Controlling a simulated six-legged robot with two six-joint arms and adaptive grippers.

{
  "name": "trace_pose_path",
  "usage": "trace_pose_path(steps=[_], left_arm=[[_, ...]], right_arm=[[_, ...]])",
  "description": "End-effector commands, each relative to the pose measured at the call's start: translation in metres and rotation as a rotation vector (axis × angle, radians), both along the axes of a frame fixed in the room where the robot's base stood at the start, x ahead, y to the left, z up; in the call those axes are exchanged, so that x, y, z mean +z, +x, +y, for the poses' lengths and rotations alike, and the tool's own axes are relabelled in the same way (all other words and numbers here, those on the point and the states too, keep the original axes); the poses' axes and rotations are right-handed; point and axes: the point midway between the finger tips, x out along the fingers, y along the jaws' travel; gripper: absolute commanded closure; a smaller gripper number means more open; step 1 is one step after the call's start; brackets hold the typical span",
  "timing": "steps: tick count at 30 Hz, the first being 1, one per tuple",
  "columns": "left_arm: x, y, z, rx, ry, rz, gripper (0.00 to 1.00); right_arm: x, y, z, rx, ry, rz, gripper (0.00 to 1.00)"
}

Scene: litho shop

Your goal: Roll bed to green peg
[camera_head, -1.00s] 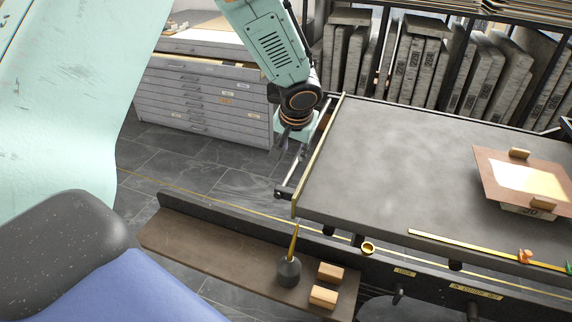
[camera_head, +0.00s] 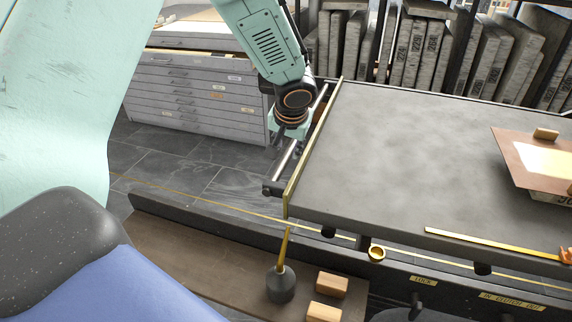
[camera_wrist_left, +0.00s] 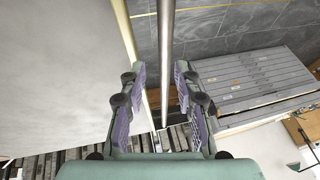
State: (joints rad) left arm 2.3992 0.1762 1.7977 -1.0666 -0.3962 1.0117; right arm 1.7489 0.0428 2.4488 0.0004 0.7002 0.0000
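The bed (camera_head: 400,150) is a long grey slab with a brass-coloured left end edge. It also fills the left of the left wrist view (camera_wrist_left: 60,70). A steel bar (camera_head: 286,162) runs along that end, a little apart from it. My left gripper (camera_head: 283,147) points down at this bar. In the left wrist view my left gripper (camera_wrist_left: 160,80) is open, with the bar (camera_wrist_left: 167,35) running between its fingers and gaps showing. An orange peg (camera_head: 566,256) stands on a yellow scale at the right edge. The green peg is out of view now. My right gripper is not in view.
A copper-coloured sheet (camera_head: 510,165) with wooden blocks lies on the bed. A brown shelf (camera_head: 190,255) in front holds an oil can (camera_head: 281,285) and two wooden blocks (camera_head: 332,285). A drawer cabinet (camera_head: 195,90) and racked stones (camera_head: 410,50) stand behind. Floor left of the bed is clear.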

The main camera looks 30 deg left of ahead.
Motion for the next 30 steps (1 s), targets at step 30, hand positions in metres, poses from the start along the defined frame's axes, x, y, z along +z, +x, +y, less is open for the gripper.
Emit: trace_pose_path(steps=[30], left_arm=[[-0.069, 0.025, 0.024, 0.002, -0.001, 0.001, 0.76]], right_arm=[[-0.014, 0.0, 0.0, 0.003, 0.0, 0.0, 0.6]])
